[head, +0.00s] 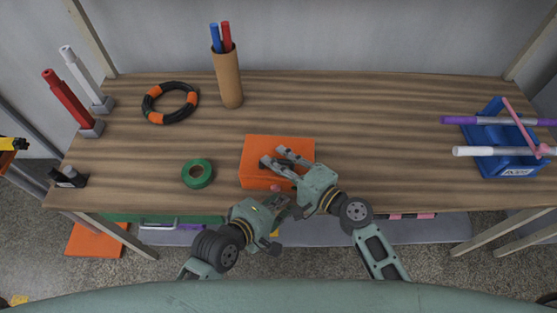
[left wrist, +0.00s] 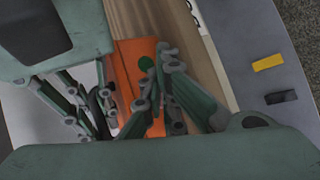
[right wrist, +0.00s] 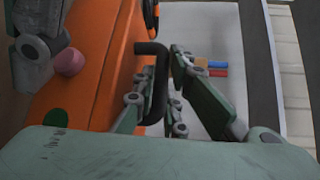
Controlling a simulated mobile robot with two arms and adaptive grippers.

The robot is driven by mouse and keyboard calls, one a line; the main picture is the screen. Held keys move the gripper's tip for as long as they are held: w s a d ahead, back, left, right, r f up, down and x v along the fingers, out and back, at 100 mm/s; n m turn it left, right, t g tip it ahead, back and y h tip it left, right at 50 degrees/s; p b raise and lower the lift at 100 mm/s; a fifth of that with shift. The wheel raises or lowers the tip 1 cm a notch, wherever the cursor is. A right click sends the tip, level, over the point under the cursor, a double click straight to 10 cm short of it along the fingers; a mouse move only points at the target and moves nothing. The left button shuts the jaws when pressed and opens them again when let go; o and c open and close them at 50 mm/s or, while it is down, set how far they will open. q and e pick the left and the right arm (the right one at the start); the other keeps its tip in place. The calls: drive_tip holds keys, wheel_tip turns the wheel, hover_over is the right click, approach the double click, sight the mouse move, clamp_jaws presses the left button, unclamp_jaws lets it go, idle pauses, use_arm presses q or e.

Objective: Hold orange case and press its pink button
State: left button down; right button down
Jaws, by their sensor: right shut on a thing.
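The orange case (head: 262,150) lies at the front edge of the table. It also shows in the right wrist view (right wrist: 105,50) and the left wrist view (left wrist: 130,60). The head view shows the pink button (head: 276,188) only as a small spot.
A green tape roll (head: 198,173) lies left of the case. Behind are a black-and-orange hose ring (head: 170,103) and a brown cup (head: 228,80) with pens. A blue holder (head: 490,135) with rods stands at the right. The table right of the case is clear.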

use_arm(q)
drive_tip(key=shift+w, duration=0.1)
use_arm(e)
drive_tip(key=shift+s+f, duration=0.2)
drive_tip(key=shift+f, duration=0.35)
use_arm(q)
drive_tip(key=shift+w, duration=0.7)
idle(0.3)
drive_tip(key=shift+s, duration=0.7)
drive_tip(key=s, duration=0.6)
drive_tip(key=shift+a, duration=0.3)
use_arm(e)
drive_tip(key=c, duration=1.7)
unclamp_jaws()
drive_tip(key=shift+r, duration=0.15)
